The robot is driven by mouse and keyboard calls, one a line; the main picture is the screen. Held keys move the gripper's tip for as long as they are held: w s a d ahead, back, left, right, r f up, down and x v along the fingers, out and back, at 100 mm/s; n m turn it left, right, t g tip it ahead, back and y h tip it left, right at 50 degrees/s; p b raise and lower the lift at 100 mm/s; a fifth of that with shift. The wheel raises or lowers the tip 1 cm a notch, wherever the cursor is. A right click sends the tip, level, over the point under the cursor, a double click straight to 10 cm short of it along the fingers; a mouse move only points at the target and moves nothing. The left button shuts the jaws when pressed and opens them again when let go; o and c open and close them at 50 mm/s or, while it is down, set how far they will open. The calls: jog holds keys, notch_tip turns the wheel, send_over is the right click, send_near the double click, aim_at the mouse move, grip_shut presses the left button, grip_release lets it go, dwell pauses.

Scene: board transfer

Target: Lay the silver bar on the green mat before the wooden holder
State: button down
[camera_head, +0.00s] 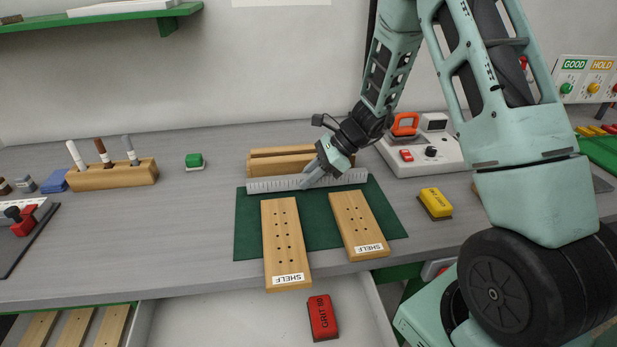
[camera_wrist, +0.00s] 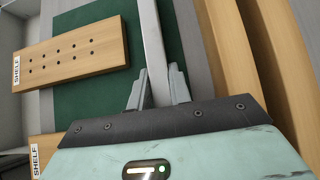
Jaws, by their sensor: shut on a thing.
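The silver bar (camera_head: 275,184), long and marked like a ruler, runs left to right along the back part of the green mat (camera_head: 246,235). The wooden holder (camera_head: 285,164) is right behind it. My gripper (camera_head: 312,178) is shut on the bar near its middle. In the wrist view the bar (camera_wrist: 152,40) passes between the fingertips (camera_wrist: 158,86). Green mat shows on both sides of it, and the holder (camera_wrist: 232,60) is apart from it at right. I cannot tell whether the bar touches the mat or hangs just above it.
Two wooden boards marked SHELF (camera_head: 283,235) (camera_head: 358,224) lie on the mat's front part. An open drawer holds a red block (camera_head: 322,317). A yellow block (camera_head: 435,203) and a grey device (camera_head: 425,150) are at right, a marker stand (camera_head: 112,176) at left.

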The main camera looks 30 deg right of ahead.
jog(key=shift+f, duration=0.25)
jog(key=shift+f, duration=0.15)
jog(key=c, duration=1.3)
grip_release()
